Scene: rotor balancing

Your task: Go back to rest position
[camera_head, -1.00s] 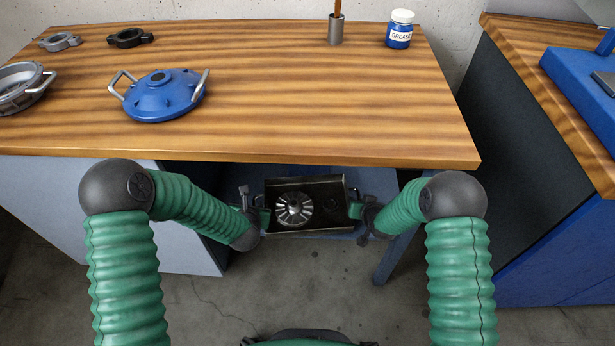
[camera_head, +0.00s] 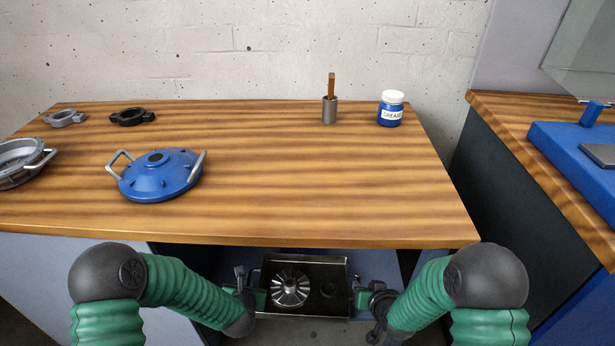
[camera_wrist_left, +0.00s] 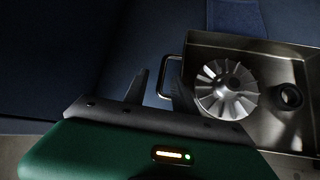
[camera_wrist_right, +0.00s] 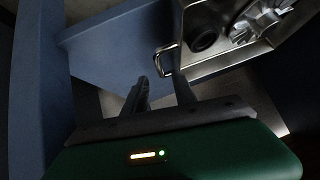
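A dark metal tray (camera_head: 303,312) sits on the lower shelf under the bench, with a small handle at each end. A finned silver rotor (camera_head: 290,288) and a small dark ring (camera_wrist_right: 204,37) lie in it. My left gripper (camera_head: 256,298) is beside the tray's left end; in the left wrist view its fingers (camera_wrist_left: 160,92) are spread apart near the left handle (camera_wrist_left: 168,76). My right gripper (camera_head: 362,299) is beside the right end; in the right wrist view its fingers (camera_wrist_right: 160,90) are spread apart near the right handle (camera_wrist_right: 167,60).
Another bench (camera_head: 545,150) stands right.

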